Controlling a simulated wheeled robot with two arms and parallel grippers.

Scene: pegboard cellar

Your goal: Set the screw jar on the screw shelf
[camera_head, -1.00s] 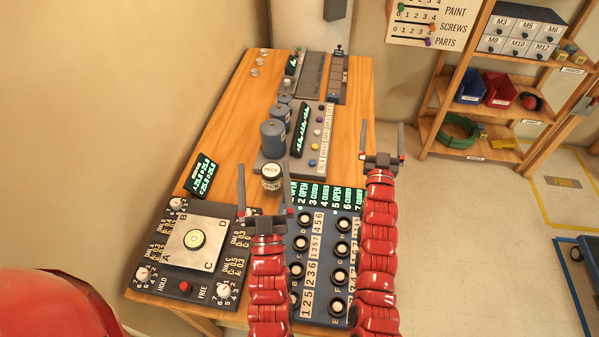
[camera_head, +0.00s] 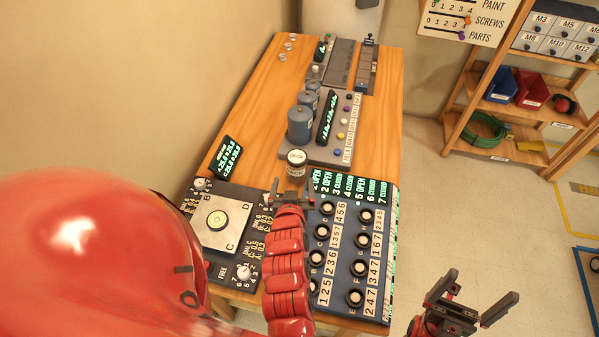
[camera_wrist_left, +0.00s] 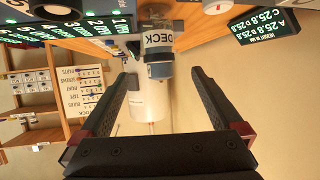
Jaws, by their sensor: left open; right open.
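My right gripper (camera_head: 480,287) is open and empty, right of the table. The wooden shelf unit (camera_head: 455,130) stands at the right; its small labels are too small to read, so I cannot tell which shelf is for screws.
A panel of knobs (camera_head: 335,250) and a dial plate (camera_head: 218,222) cover the near table. Blue canisters (camera_head: 300,124) stand behind the jar. The shelves hold bins (camera_head: 532,90), a green hose (camera_head: 484,131) and drawers. Open floor lies between table and shelf unit.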

